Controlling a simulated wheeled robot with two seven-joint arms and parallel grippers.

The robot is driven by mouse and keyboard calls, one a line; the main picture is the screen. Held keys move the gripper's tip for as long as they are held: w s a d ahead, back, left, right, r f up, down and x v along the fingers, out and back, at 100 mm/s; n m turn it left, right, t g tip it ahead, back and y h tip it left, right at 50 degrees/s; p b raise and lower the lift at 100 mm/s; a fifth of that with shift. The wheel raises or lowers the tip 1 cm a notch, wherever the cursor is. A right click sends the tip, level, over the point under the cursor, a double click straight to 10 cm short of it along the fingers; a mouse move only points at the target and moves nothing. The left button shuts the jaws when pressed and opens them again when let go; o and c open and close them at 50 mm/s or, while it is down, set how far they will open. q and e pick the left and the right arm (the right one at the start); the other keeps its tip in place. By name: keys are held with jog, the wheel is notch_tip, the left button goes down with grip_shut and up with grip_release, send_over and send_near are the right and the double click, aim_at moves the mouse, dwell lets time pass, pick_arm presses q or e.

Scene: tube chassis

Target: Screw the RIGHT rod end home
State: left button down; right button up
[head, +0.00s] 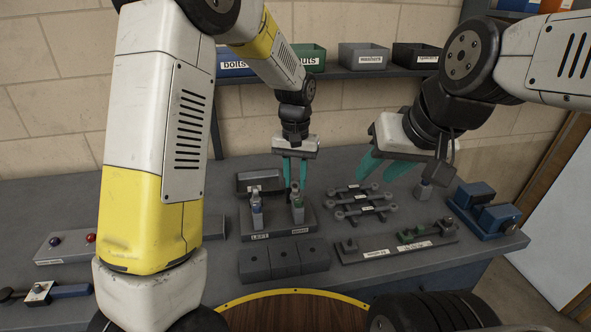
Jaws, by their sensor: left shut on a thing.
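A dark fixture with two posts stands on the bench, labelled LEFT and RIGHT (300,231). My right gripper (377,176) is up to the right, above the back of the bench, fingers apart and empty.
A rack of grey linkage bars (362,201) lies right of the fixture, with a labelled plate (395,246) in front of it. A blue vise-like device (485,208) stands at the right edge. Dark blocks (284,260) sit in front. Labelled bins (363,57) line the shelf behind.

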pick_arm(q)
jog(key=shift+m, duration=0.3)
jog(key=m, duration=0.5)
jog(key=m, duration=0.5)
jog(key=shift+f, duration=0.1)
jog(key=m, duration=0.5)
dwell(0.3)
jog(key=m, duration=0.5)
dwell(0.4)
